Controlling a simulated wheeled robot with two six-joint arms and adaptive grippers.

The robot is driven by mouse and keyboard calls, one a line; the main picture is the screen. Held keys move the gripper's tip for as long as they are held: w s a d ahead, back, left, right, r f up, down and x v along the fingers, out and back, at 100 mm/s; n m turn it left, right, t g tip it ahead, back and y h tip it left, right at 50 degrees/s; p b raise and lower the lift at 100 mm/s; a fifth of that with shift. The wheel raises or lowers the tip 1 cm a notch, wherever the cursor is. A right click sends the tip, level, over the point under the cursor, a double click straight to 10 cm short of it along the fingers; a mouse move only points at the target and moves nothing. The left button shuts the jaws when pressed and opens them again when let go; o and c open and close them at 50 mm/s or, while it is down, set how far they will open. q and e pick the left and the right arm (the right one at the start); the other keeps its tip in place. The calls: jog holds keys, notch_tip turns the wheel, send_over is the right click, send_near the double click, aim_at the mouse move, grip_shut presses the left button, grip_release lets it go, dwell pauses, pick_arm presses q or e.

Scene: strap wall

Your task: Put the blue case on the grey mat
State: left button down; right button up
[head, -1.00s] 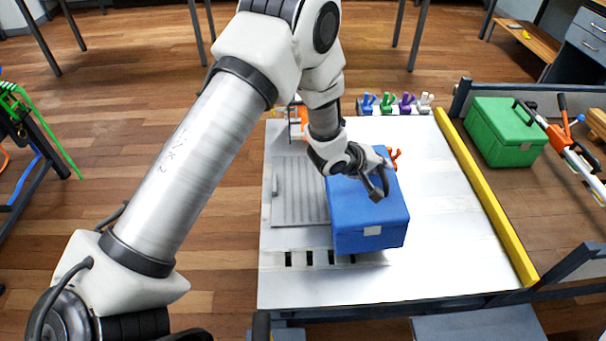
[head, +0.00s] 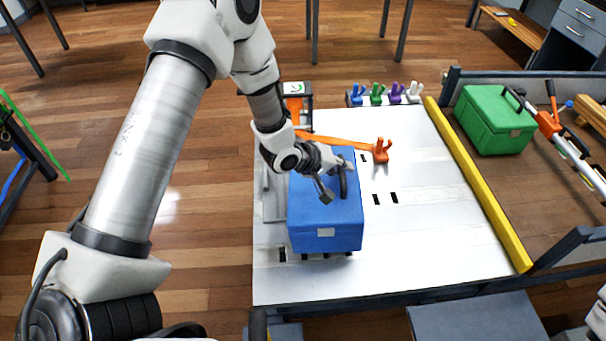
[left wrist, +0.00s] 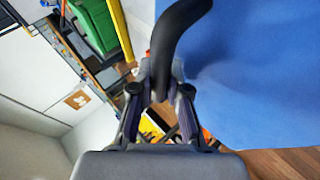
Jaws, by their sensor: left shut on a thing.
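The blue case (head: 326,220) is upright over the left part of the white table and covers most of the grey mat (head: 275,205). A strip of the mat shows left of the case. I cannot tell whether the case touches the mat. My left gripper (head: 337,187) is above the case, shut on its black handle. In the left wrist view the handle (left wrist: 178,40) runs between the fingertips (left wrist: 160,85), and the blue case (left wrist: 255,80) fills the right side. My right gripper is not in view.
An orange strap (head: 340,141) runs to an orange hook (head: 381,151) behind the case. Several coloured hooks (head: 385,94) line the table's back edge. A yellow bar (head: 480,190) edges the right side, with a green case (head: 495,120) beyond. The table's right half (head: 430,210) is clear.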

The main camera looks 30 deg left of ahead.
aim_at(324, 182)
pick_arm(q)
jog(key=shift+n+y, duration=0.4)
jog(key=s+a, duration=0.1)
jog(key=s+a+r, duration=0.1)
jog(key=s+a, duration=0.1)
jog(key=shift+r, duration=0.1)
jog(key=shift+w+a+r, duration=0.2)
jog(key=shift+a+r, duration=0.3)
jog(key=w+a+f+p, duration=0.1)
jog(key=w+a+f, duration=0.1)
jog(key=w, duration=0.5)
jog(key=w+a+f+p, duration=0.1)
jog(key=w+a+f, duration=0.2)
jog(key=w, duration=0.4)
jog(key=shift+w+a, duration=0.15)
jog(key=shift+a, duration=0.65)
jog(key=c, duration=1.6)
grip_release()
jog(key=shift+f, duration=0.15)
jog(key=o, duration=0.4)
jog(key=shift+o, duration=0.2)
jog(key=shift+a, duration=0.1)
